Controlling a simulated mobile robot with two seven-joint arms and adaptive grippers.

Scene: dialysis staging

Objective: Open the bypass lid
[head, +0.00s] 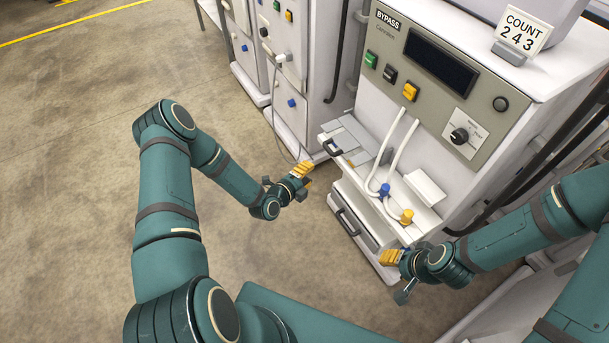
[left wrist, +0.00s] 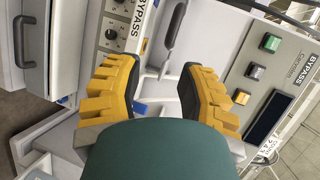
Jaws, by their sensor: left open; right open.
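The machine (head: 430,100) marked BYPASS (head: 387,19) stands at the right in the head view. At the left end of its shelf is a flat pale panel with a dark handle (head: 333,147); it looks like the bypass lid and appears to lie flat. My left gripper (head: 306,174) is open and empty, just left of and below that handle, apart from it. In the left wrist view its yellow fingers (left wrist: 160,92) are spread, with the machine's green button (left wrist: 270,43) to the right. My right gripper (head: 388,258) is open and empty below the shelf's right front.
White tubes with a blue clamp (head: 384,189) and an orange clamp (head: 406,216) lie on the shelf. A drawer with a dark handle (head: 348,222) is below. A COUNT 243 sign (head: 523,32) stands on top. Another machine (head: 285,60) stands behind; the floor at left is clear.

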